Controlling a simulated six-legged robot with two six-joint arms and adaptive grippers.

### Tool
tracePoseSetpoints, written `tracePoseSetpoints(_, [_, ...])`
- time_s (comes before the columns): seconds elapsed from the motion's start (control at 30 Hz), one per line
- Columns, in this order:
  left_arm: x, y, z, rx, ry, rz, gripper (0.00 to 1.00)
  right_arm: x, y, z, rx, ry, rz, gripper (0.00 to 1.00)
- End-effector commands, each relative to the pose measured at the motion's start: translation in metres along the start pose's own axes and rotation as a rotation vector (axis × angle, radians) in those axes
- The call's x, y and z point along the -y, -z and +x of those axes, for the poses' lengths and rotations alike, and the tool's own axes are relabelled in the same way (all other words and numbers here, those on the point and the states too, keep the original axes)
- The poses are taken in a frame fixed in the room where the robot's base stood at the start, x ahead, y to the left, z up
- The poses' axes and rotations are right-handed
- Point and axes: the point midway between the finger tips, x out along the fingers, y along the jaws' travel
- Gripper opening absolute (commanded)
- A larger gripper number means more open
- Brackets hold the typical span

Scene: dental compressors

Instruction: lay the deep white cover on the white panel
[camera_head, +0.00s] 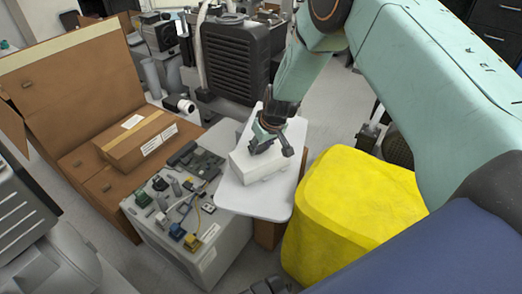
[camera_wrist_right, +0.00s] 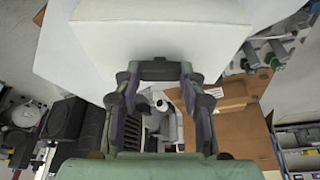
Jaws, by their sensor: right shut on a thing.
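The deep white cover (camera_head: 262,164) is a boxy white piece over the white panel (camera_head: 262,204), a flat board with rounded corners. My right gripper (camera_head: 270,146) comes down from above and is shut on the cover's edge. In the right wrist view the cover (camera_wrist_right: 160,35) fills the top middle, with the gripper's fingers (camera_wrist_right: 160,72) at its lower edge. Part of the panel (camera_wrist_right: 60,65) shows to its left there. I cannot tell whether the cover touches the panel or hangs just above it. My left gripper is not in view.
A pale cabinet (camera_head: 213,258) with connectors and small parts on top stands left of the panel. Open cardboard with a brown box (camera_head: 135,138) lies further left. A yellow covered block (camera_head: 350,212) stands close on the right. A black compressor housing (camera_head: 236,58) is behind.

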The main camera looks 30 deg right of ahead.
Motion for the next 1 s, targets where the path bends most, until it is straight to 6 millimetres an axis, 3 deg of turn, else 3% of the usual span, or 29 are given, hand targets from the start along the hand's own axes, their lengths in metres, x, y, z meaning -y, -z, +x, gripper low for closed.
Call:
tracePoseSetpoints(0.43, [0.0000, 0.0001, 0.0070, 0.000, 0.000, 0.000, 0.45, -0.0001, -0.0020, 0.0070, -0.002, -0.001, -0.001, 0.00])
tracePoseSetpoints(0.47, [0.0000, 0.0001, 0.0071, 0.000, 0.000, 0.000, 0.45, 0.0000, -0.0025, 0.0072, -0.001, 0.000, -0.001, 0.41])
tracePoseSetpoints(0.73, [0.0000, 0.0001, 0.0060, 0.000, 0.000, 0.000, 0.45, 0.0000, -0.0020, 0.0061, -0.001, 0.000, -0.001, 0.63])
tracePoseSetpoints(1.0, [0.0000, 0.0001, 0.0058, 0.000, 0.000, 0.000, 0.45, -0.0001, -0.0018, 0.0059, -0.002, 0.000, -0.001, 0.63])
